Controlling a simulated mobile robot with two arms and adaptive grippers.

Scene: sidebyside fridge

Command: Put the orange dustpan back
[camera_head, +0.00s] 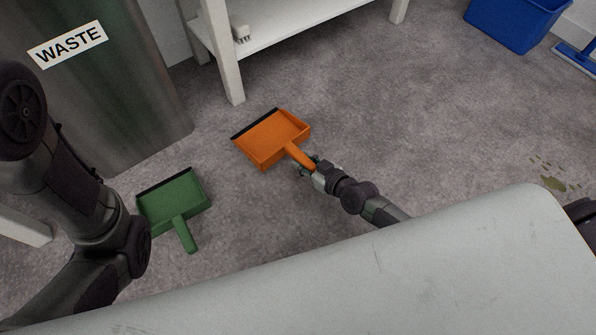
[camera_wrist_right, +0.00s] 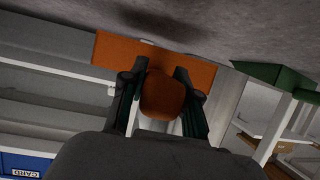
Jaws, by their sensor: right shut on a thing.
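The orange dustpan (camera_head: 272,137) is in the middle of the head view, with its black-edged lip pointing to the upper left and its handle toward my right arm. My right gripper (camera_head: 308,168) is shut on the handle. In the right wrist view the orange dustpan (camera_wrist_right: 112,50) shows beyond the fingers, and the rounded handle end sits between the fingers of the right gripper (camera_wrist_right: 162,95). I cannot tell from the head view whether the pan touches the floor. My left arm comes in at the left, but its gripper is out of view.
A green dustpan (camera_head: 175,203) lies left of the orange one; it also shows in the wrist view (camera_wrist_right: 272,76). A grey WASTE bin (camera_head: 120,110) stands upper left.

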